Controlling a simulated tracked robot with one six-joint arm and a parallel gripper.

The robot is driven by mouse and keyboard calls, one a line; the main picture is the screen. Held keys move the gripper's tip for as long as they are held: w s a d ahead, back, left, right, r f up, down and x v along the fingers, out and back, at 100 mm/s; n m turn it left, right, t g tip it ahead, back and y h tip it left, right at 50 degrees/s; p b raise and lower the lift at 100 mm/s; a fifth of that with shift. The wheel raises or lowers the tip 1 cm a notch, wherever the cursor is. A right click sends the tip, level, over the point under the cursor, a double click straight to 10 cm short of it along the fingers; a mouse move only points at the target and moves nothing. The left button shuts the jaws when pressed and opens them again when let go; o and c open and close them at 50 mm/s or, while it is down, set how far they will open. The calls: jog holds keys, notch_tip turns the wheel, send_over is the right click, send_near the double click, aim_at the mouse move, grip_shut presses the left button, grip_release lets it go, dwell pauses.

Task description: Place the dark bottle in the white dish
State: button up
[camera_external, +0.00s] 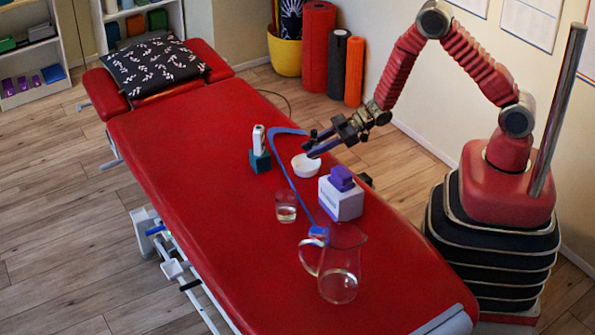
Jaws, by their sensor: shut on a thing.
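The white dish (306,165) is a small round bowl on the red treatment table, right of its middle. My gripper (314,143) reaches in from the right, just above the dish's far right rim. It is shut on a small dark thing at its fingertips, which I take to be the dark bottle. The fingers hide most of it, and its outline and tilt are hard to tell. No other dark bottle shows on the table. I cannot tell whether the held thing touches the dish.
A white box (341,204) with purple blocks (342,178) stands just in front of the dish. A blue strap (284,165) curves left of it. A teal block (260,161) bears a white item (259,138). A glass (286,208) and a glass pitcher (339,275) stand nearer.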

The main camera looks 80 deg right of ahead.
jog(key=shift+f, duration=0.55)
jog(key=o, duration=1.1)
jog(key=shift+r, duration=0.15)
jog(key=shift+r, duration=0.55)
jog(key=v, duration=1.2)
jog(key=shift+f, duration=0.15)
